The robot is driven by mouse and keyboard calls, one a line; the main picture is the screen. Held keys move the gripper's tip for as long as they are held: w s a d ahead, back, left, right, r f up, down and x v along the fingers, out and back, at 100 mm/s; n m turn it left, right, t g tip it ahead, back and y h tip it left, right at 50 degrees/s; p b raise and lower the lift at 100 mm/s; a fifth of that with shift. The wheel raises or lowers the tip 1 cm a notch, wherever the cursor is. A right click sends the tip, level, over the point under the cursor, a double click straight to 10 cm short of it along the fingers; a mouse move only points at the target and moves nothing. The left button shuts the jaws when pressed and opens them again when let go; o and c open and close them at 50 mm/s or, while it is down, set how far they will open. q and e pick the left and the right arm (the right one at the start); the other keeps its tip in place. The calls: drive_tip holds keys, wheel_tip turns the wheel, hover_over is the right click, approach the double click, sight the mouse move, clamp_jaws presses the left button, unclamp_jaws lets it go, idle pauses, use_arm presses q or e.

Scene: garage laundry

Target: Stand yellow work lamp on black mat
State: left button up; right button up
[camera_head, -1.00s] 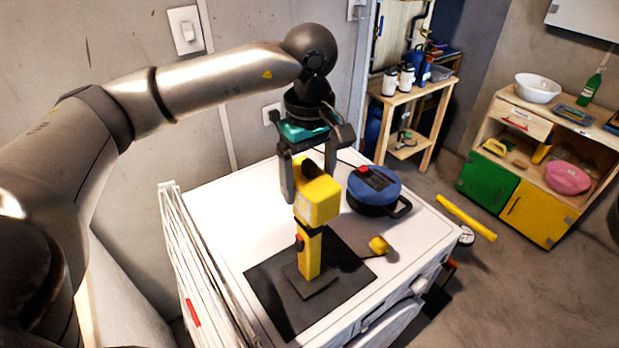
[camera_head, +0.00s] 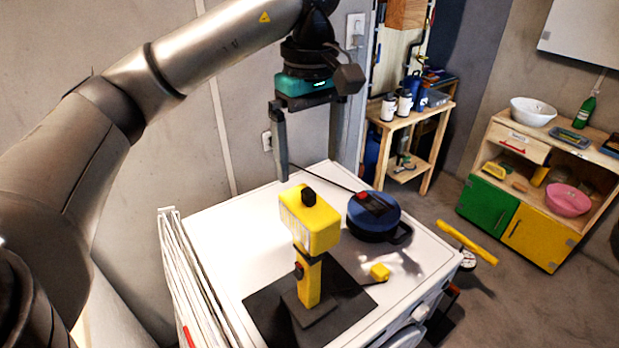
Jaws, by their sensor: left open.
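The yellow work lamp (camera_head: 311,221) stands upright on its dark base on the black mat (camera_head: 268,311), on top of the white appliance. Its head faces the front left, and a small black knob shows on top. My left gripper (camera_head: 318,165) is open and empty, above and behind the lamp head, with clear space between its fingers and the lamp. My right gripper is out of view.
A blue round pot-like object (camera_head: 374,216) with a dark handle stands right of the lamp on the white top (camera_head: 225,228). A small yellow block (camera_head: 380,271) lies by the mat's right edge. Folded white panels (camera_head: 180,270) stand at the left side.

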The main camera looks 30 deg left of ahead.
use_arm(q)
drive_tip(key=shift+r, duration=0.75)
